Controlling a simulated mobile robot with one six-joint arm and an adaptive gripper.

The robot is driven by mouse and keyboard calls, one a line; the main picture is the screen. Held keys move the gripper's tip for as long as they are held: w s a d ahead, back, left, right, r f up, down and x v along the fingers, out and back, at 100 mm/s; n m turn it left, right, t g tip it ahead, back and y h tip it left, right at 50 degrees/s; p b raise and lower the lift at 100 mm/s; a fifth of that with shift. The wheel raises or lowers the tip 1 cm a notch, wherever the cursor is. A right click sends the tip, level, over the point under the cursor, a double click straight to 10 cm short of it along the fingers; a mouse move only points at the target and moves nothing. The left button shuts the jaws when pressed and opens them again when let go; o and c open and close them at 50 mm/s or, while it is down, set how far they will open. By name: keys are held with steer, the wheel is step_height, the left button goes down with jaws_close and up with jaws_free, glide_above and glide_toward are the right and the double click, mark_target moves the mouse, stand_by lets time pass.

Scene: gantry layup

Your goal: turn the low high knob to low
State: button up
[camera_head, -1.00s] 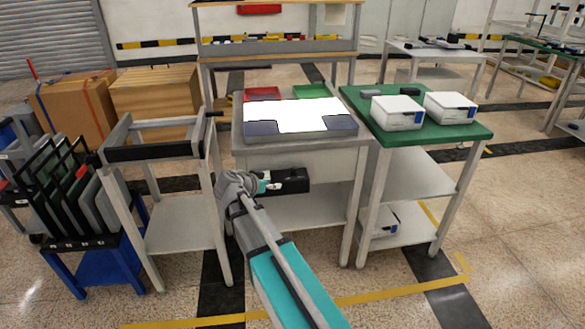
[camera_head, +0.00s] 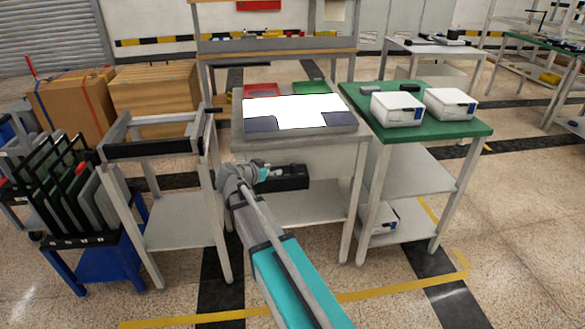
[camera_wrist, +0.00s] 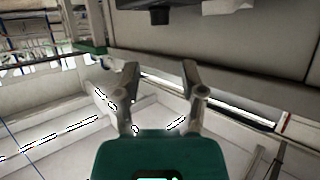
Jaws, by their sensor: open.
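A black box (camera_head: 290,178) is mounted under the front of the light table, below its lit white top. The low high knob and its markings cannot be made out in the head view. In the wrist view a dark block with a short black stub (camera_wrist: 160,17) is cut off by the top edge; I cannot tell whether the stub is the knob. My gripper (camera_wrist: 160,75) is open, with nothing between its two fingers, and apart from the stub. In the head view my gripper (camera_head: 263,173) is small and partly hidden, at the left part of the box.
The light table (camera_head: 255,143) stands between a grey frame stand (camera_head: 152,149) on the left and a green-topped table (camera_head: 425,133) with white boxes on the right. Legs of both stand close to my arm. Open floor lies in front.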

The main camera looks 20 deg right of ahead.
mark_target(292, 166)
steer(key=b+x, duration=0.4)
steer(key=x, duration=0.8)
jaws_close()
